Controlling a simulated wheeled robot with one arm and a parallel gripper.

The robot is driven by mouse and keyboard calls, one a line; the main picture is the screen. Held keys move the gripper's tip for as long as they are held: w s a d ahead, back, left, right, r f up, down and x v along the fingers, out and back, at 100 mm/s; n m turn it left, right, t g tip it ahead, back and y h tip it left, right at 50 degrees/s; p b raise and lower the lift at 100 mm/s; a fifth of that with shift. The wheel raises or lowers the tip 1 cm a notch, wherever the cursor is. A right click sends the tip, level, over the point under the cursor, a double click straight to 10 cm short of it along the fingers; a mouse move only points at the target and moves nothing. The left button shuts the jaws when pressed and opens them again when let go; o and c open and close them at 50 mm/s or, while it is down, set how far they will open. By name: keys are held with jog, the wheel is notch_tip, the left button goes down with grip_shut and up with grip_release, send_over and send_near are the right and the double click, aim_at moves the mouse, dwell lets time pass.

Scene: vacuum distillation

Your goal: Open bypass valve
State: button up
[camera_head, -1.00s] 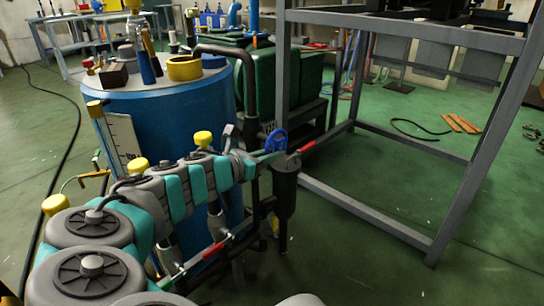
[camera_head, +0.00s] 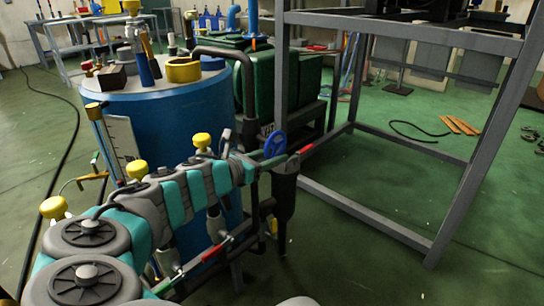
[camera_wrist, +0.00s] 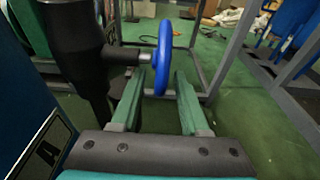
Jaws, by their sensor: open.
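A blue handwheel (camera_head: 274,144) is on the pipework beside the blue tank. It also shows in the wrist view (camera_wrist: 162,58), edge-on, on a short metal stem from a dark valve body (camera_wrist: 78,45). My gripper (camera_wrist: 160,78) is open. Its two green fingers point at the wheel, with the lower rim appearing between them, a gap on both sides. I cannot tell the exact depth. In the head view, my gripper (camera_head: 265,158) is at the wheel, and its fingers are small and partly hidden.
The blue tank (camera_head: 165,120) stands left of the wheel, with fittings on its lid. A grey metal frame (camera_head: 370,195) stands to the right. A dark cylinder (camera_head: 285,205) hangs below the wheel. A red-handled lever (camera_head: 215,250) is on lower pipework. Green floor is open at right.

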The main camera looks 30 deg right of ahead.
jog(key=v, duration=0.7)
jog(key=shift+a, duration=0.35)
jog(key=shift+s, duration=0.15)
